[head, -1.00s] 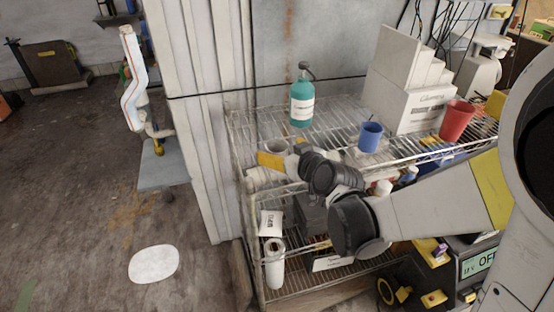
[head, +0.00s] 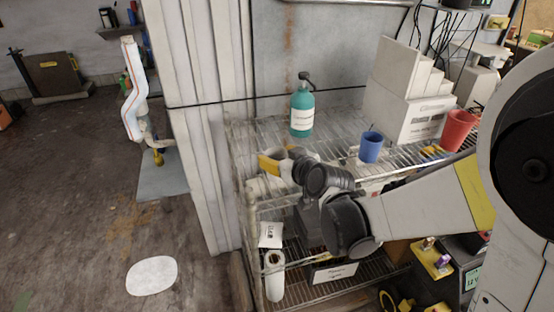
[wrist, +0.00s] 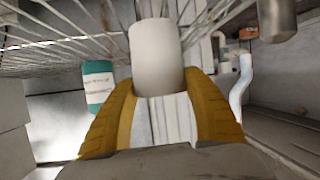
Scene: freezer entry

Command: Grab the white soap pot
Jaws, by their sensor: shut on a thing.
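In the wrist view, the white soap pot (wrist: 157,55) is a plain pale cylinder. It sits between the two yellow fingers of my gripper (wrist: 160,88), which are closed on its sides. In the head view, my gripper (head: 268,164) is at the left front corner of the wire shelf's top. The dark wrist and gripper body hide most of the pot there, and I cannot tell whether it touches the shelf.
A teal pump bottle (head: 302,108) stands behind my gripper on the wire shelf (head: 335,130). A blue cup (head: 370,147), a red cup (head: 457,130) and a white box (head: 415,115) stand to the right. A corrugated wall panel is close on the left. Open floor lies farther left.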

